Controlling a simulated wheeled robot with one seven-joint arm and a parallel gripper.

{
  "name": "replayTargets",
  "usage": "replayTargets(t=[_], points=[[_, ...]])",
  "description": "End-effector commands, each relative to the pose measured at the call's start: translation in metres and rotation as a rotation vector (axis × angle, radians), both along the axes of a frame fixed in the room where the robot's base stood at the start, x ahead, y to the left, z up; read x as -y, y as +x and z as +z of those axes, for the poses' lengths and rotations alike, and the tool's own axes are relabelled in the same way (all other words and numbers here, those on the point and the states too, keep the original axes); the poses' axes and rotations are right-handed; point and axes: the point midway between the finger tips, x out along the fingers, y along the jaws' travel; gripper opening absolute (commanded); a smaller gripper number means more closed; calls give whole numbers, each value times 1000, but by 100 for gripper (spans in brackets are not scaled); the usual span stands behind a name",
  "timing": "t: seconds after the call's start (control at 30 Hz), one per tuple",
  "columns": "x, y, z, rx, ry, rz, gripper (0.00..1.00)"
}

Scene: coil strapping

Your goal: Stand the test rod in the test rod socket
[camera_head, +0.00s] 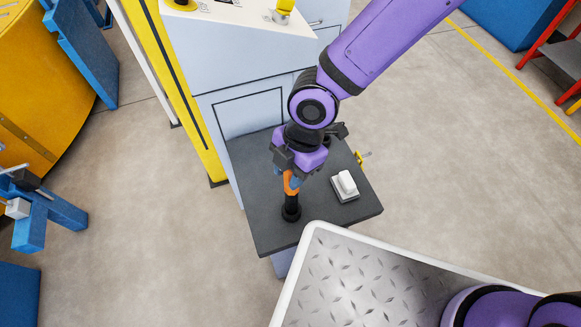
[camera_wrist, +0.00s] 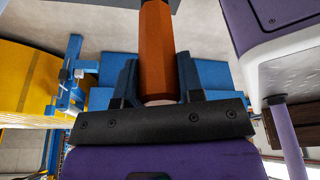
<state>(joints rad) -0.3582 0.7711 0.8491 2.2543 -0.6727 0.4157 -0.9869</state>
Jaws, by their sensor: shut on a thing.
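The test rod (camera_head: 290,184) has an orange upper part and appears upright below my gripper (camera_head: 289,172). In the wrist view, my gripper (camera_wrist: 157,88) is shut on the orange rod (camera_wrist: 157,45), with one finger on each side. A dark upright cylinder with a wider collar, apparently the test rod socket (camera_head: 291,213), stands on the dark tabletop directly under the orange part. I cannot tell where the rod ends and the socket begins, or how deep the rod sits.
The dark tabletop (camera_head: 262,190) adjoins a grey-blue cabinet (camera_head: 243,100). A white block on a pad (camera_head: 345,186) lies right of the rod. A light-rimmed tread-plate surface (camera_head: 345,285) is in front. A yellow post (camera_head: 180,90) stands at left.

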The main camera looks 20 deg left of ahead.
Motion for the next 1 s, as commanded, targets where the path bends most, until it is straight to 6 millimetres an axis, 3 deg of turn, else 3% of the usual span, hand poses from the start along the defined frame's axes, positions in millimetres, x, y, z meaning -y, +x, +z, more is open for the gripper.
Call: replayTargets(t=[0.33, 0.37, 0.47, 0.8, 1.0], points=[[0, 0, -9, 0, 0, 0, 0], [0, 0, -9, 0, 0, 0, 42], [0, 0, -9, 0, 0, 0, 65], [0, 1, -6, 0, 1, -1, 65], [3, 7, 13, 1, 3, -3, 65]])
